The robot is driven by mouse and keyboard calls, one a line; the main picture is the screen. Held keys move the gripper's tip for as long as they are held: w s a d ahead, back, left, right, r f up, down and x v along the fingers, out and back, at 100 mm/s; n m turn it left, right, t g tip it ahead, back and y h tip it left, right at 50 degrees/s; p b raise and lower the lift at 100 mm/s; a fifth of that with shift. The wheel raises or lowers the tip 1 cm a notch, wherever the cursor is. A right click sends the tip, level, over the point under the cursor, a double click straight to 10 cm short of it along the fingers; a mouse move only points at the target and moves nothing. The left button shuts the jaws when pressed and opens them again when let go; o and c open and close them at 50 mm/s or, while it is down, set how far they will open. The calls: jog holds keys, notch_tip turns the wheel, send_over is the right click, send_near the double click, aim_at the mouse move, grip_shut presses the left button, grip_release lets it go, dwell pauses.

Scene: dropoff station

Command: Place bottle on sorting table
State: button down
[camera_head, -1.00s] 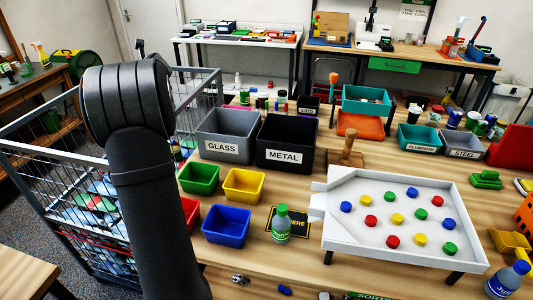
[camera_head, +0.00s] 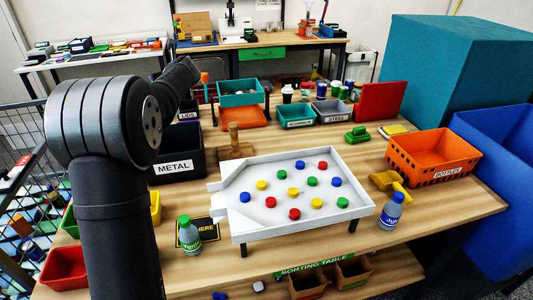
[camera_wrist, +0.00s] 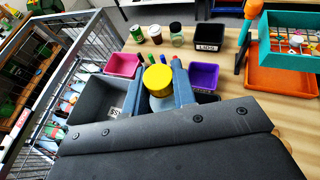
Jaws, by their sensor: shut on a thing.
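In the wrist view my gripper (camera_wrist: 158,98) is shut on a bottle with a round yellow cap (camera_wrist: 157,77). Most of the bottle's body is hidden by the fingers and wrist. It is over or beside the grey bin, and I cannot tell its height. In the head view my arm hides the gripper. The wooden sorting table (camera_head: 408,222) carries its name on a green front label. A green-capped bottle (camera_head: 188,238) stands upright by a black-and-yellow sign (camera_head: 181,229) on it. A blue bottle (camera_head: 391,212) stands upright at the right front.
A white tray (camera_head: 238,232) with coloured caps fills the table's middle. The black METAL bin (camera_head: 176,168) and grey bin (camera_wrist: 87,103) stand at the left. An orange BOTTLES crate (camera_head: 428,175) stands right. Bare wood shows at the front right.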

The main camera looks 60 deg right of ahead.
jog(key=s+d+m+g+h, duration=0.1)
jog(key=s+d+m+h, duration=0.1)
jog(key=s+d, duration=0.8)
jog(key=s+d+m+g+h, duration=0.2)
jog(key=s+d, duration=0.1)
jog(key=s, duration=1.2)
jog(key=s+d+m+g+h, duration=0.1)
jog(key=s+d+m+h, duration=0.1)
jog(key=s+d, duration=0.8)
jog(key=s+a+f, duration=0.3)
jog(key=f, duration=0.8)
jog(key=w+d+f, duration=0.1)
jog(key=w+f, duration=1)
jog(key=shift+d, duration=0.4)
jog(key=shift+f, duration=0.1)
jog(key=c, duration=1.2)
grip_release()
